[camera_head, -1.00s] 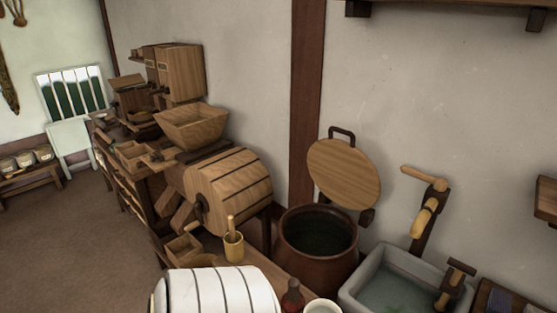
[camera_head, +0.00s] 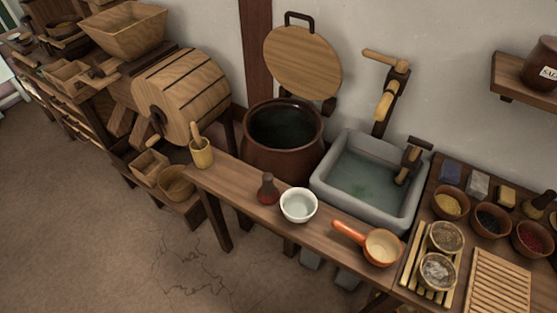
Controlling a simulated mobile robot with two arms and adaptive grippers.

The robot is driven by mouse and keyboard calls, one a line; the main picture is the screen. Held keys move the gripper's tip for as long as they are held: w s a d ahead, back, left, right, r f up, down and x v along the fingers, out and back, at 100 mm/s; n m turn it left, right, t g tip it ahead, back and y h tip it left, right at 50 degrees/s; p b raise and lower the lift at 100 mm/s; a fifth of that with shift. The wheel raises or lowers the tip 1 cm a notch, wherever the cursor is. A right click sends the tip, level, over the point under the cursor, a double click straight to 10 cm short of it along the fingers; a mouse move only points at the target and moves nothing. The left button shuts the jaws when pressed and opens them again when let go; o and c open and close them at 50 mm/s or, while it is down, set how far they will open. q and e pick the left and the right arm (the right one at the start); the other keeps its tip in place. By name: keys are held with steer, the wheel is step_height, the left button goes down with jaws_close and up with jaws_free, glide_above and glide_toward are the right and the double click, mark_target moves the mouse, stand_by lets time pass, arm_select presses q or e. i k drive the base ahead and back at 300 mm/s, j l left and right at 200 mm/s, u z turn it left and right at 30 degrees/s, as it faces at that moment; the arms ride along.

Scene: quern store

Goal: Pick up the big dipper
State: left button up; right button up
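An orange-handled dipper (camera_head: 381,246) with a pale, round bowl lies on the front right of the wooden bench, and its handle points up and left. It is the only dipper-like thing I can make out, and I cannot tell if it is the big one. A small white bowl (camera_head: 298,206) stands to its left. Neither of my grippers shows in the head view.
The narrow bench (camera_head: 235,179) also bears a dark red bottle (camera_head: 268,190) and a yellow mortar with pestle (camera_head: 202,153). Behind it stand a brown jar (camera_head: 284,160) and a grey stone sink (camera_head: 326,190). Spice bowls (camera_head: 449,205) crowd the right. Floor at lower left is clear.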

mark_target(382, 248)
steer(key=z, duration=1)
